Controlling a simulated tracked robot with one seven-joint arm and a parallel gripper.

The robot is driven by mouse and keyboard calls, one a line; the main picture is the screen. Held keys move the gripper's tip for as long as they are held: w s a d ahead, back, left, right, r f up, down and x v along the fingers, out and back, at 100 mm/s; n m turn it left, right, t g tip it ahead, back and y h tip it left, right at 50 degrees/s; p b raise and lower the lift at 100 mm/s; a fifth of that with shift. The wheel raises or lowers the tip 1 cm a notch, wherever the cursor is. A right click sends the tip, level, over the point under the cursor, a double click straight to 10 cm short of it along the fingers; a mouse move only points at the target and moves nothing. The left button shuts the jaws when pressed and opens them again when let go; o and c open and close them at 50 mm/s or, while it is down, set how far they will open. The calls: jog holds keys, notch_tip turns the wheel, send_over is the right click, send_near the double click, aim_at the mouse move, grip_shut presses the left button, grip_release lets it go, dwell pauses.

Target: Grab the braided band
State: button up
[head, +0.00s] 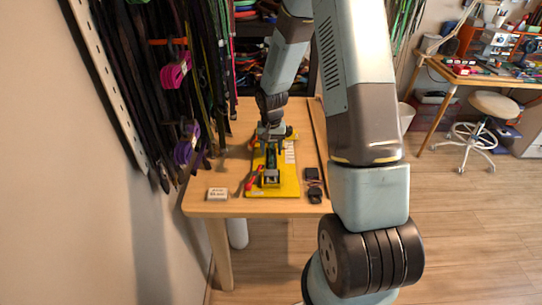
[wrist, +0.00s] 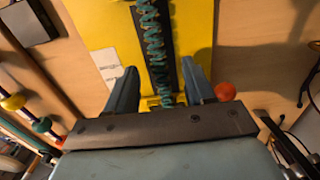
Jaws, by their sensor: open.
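The braided band (wrist: 152,45) is a dark strip with teal crossed cords. It runs over a yellow board (wrist: 93,25), which also lies on the table in the head view (head: 287,188). My gripper (wrist: 160,72) is open, with one finger on each side of the band in the wrist view. The fingers look apart from the band, and I cannot tell their height above it. The band's near end is hidden behind the gripper body. In the head view my gripper (head: 270,135) is over the board, and the band is too small to make out clearly.
A red-handled tool (head: 254,180) lies at the board's left edge. A small white box (head: 217,194) sits at the table's front left. Black items (head: 313,175) lie right of the board. Straps and cords (head: 185,70) hang from the left wall, close to the table.

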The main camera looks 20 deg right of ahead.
jog(key=shift+f, duration=0.6)
grip_shut()
